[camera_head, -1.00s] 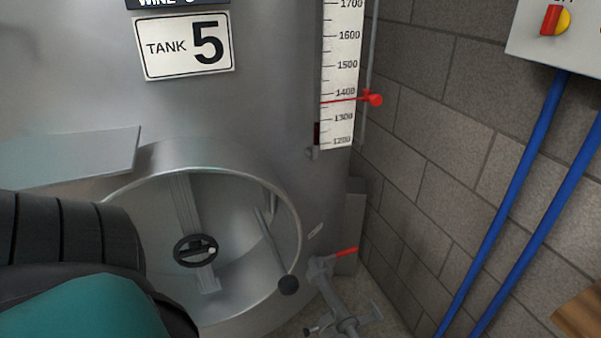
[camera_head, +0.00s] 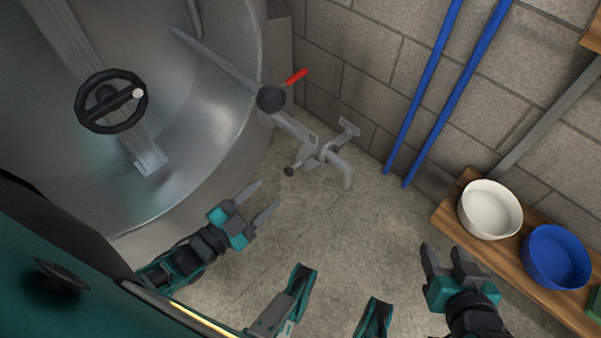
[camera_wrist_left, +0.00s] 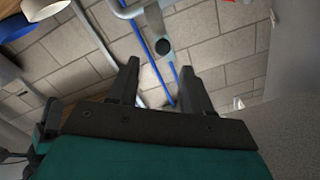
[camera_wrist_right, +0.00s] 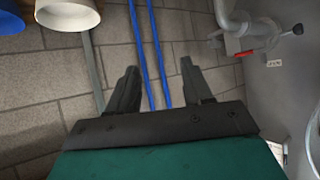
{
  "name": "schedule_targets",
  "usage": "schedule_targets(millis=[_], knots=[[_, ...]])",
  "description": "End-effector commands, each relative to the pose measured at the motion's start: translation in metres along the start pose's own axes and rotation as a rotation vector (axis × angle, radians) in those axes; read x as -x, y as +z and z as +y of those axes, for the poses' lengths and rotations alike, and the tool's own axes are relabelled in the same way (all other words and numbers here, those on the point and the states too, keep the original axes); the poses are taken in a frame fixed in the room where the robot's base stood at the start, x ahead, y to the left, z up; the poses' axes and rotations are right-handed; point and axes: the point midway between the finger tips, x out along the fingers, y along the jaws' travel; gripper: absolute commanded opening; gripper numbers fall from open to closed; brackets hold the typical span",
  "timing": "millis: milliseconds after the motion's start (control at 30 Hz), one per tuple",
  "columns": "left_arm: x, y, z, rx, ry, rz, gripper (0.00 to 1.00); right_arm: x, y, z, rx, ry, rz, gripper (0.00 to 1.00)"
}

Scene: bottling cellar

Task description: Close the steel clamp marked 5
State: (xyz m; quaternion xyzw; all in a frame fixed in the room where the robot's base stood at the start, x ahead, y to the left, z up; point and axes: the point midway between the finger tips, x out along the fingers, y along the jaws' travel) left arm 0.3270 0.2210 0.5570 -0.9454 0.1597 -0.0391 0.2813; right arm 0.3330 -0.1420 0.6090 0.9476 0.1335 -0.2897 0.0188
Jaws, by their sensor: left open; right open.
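The steel clamp (camera_head: 325,152) sits on the grey outlet pipe low beside the tank, right of the door in the head view. A short arm sticks out at its upper right and a small dark knob lies at its lower left. No number is readable on it; I cannot tell how far its halves stand apart. The pipe fitting (camera_wrist_right: 258,36) shows in the right wrist view, and part of it shows in the left wrist view (camera_wrist_left: 154,20). My left gripper (camera_head: 268,197) is open and empty, below and left of the clamp. My right gripper (camera_head: 445,252) is open and empty, farther right.
A red valve handle (camera_head: 296,77) and the door lever's black ball (camera_head: 271,98) are close above the clamp. The tank door has a black handwheel (camera_head: 111,101). Blue pipes (camera_head: 432,85) run down the wall. A wooden shelf (camera_head: 452,214) holds white (camera_head: 490,209) and blue (camera_head: 556,257) bowls.

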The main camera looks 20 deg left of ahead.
Motion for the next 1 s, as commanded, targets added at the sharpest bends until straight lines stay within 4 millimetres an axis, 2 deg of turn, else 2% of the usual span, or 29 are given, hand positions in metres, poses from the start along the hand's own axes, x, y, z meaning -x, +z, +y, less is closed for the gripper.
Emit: schedule_targets(millis=[167,500,700,800,1000], knots=[[-0.011,0.003,0.000,-0.015,-0.008,0.021,0.49,-0.003,0.004,-0.001,0.000,-0.003,-0.001,0.50],[-0.079,0.002,0.000,-0.013,-0.008,0.021,0.49,-0.009,0.012,-0.002,-0.001,-0.009,-0.004,0.50],[-0.112,0.001,0.000,-0.013,-0.008,0.019,0.49,-0.013,0.014,-0.005,-0.004,-0.018,-0.008,0.50],[-0.121,0.001,0.000,-0.013,-0.006,0.017,0.49,-0.014,0.011,-0.008,-0.005,-0.023,-0.001,0.50],[-0.128,0.000,-0.001,-0.013,-0.005,0.015,0.49,-0.013,0.006,-0.009,-0.005,-0.026,0.010,0.50]])
